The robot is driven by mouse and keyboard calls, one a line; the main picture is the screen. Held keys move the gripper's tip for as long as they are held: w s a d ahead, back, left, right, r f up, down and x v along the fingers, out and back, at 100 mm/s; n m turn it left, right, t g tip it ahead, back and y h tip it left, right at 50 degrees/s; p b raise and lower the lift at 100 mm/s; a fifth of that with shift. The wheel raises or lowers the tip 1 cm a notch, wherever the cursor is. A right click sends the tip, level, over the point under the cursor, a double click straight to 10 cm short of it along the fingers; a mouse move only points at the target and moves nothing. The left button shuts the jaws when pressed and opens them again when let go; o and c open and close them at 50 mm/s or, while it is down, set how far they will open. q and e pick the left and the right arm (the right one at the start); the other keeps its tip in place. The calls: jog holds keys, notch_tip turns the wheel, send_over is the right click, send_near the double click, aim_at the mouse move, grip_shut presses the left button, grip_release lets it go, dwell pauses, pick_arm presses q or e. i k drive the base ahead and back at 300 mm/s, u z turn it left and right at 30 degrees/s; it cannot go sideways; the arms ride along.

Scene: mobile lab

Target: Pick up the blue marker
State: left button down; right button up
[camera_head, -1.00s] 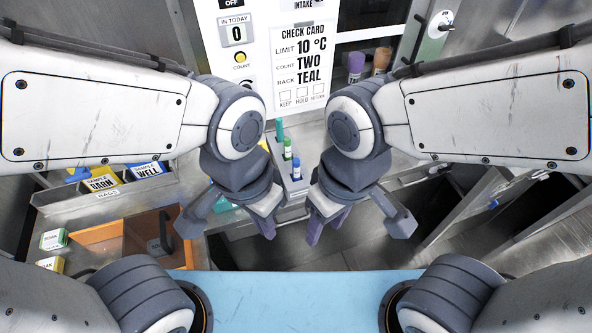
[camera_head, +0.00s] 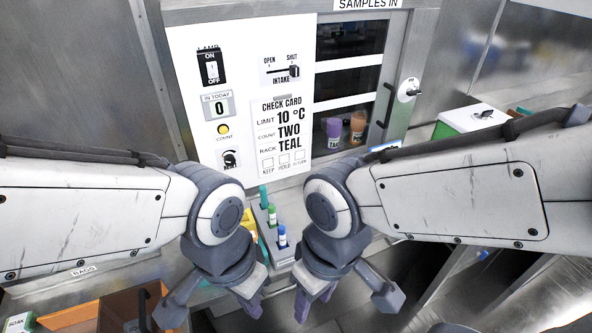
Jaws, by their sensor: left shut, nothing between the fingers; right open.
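A blue marker (camera_head: 282,238) with a pale band stands upright in a narrow grey rack (camera_head: 284,258) below the white panel. In the same rack stand a green marker (camera_head: 272,216) and a teal marker (camera_head: 263,196). My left gripper (camera_head: 252,304) is shut and empty, in front of the rack and to its left. My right gripper (camera_head: 314,303) is open and empty, in front of the rack and slightly right. Neither touches the blue marker. The rack's lower part is partly hidden by my grippers.
A white panel (camera_head: 240,120) with switches and a check card rises behind the rack. A hatch at right holds a purple cup (camera_head: 333,132) and an orange cup (camera_head: 357,127). An orange bin (camera_head: 75,317) is lower left.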

aim_at(281, 228)
jog(key=k, duration=0.5)
jog(key=z, duration=1.2)
jog(key=i, duration=1.15)
jog(key=u, duration=2.35)
